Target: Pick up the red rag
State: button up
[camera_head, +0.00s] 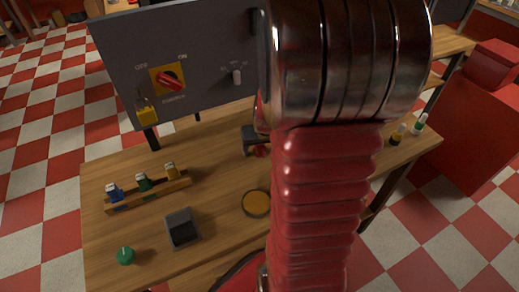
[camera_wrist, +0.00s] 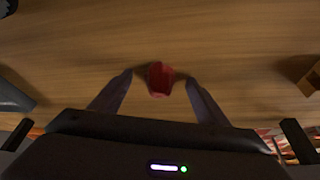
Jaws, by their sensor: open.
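The red rag (camera_wrist: 160,79) is a small crumpled red piece on the wooden table in the wrist view. My gripper (camera_wrist: 158,76) is open, with one dark finger on each side of the rag and a gap to each. I cannot tell how high the fingertips are above the table. In the head view, a bit of red (camera_head: 261,151) shows beside my dark gripper (camera_head: 254,138), largely hidden behind my red arm.
The wooden table (camera_head: 215,150) carries a rack (camera_head: 150,191) of several small bottles, a dark tray (camera_head: 182,228), a round amber dish (camera_head: 256,204) and a green round item (camera_head: 125,256). A grey switch panel (camera_head: 190,60) stands behind. Two small bottles (camera_head: 397,134) (camera_head: 419,124) stand at right.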

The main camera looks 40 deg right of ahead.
jog(key=shift+c, duration=0.4)
jog(key=c, duration=1.1)
jog(key=shift+r, duration=0.15)
jog(key=shift+c, duration=0.2)
notch_tip(320, 180, up, 10)
jog(key=shift+f, duration=0.1)
dwell(0.7)
